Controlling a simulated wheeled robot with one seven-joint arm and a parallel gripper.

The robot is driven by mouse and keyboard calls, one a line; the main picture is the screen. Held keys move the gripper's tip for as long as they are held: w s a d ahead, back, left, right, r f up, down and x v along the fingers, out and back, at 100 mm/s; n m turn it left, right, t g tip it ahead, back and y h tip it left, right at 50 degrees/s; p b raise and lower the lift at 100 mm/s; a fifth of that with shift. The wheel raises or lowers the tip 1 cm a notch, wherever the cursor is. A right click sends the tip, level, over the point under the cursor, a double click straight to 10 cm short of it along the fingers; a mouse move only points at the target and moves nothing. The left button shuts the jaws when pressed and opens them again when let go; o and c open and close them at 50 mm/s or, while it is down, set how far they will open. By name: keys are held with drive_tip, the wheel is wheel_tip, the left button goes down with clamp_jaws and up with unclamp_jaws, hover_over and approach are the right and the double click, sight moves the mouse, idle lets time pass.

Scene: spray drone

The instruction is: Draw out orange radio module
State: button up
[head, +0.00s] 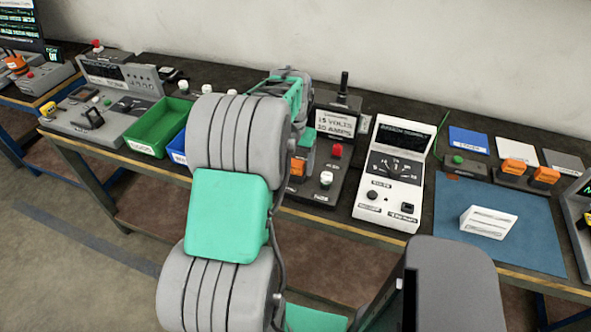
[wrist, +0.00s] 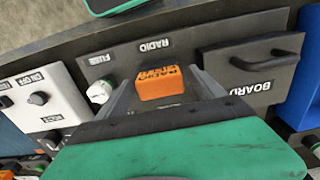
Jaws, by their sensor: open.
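The orange radio module (wrist: 158,83) sits in a dark grey panel (wrist: 190,52) under the label RADIO in the wrist view. Its orange also shows in the head view (head: 298,168), partly behind my arm. My gripper (wrist: 164,88) is open, one grey finger to the left of the module and one to the right. I cannot tell whether the fingers touch it. A white fuse knob (wrist: 100,91) is close to the left finger, and a black-handled board cover (wrist: 252,68) is to the right.
A white meter box (head: 392,180) stands right of the panel, and a green bin (head: 160,127) stands to the left. Two orange blocks (head: 515,167) sit in a dark holder at the right. A blue mat (head: 500,247) with a white block (head: 488,222) has bare room.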

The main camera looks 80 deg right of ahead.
sight(294, 162)
idle(0.8)
clamp_jaws()
idle(0.7)
drive_tip(key=shift+r, duration=0.15)
drive_tip(key=shift+r+p, duration=2.05)
drive_tip(key=shift+r, duration=0.8)
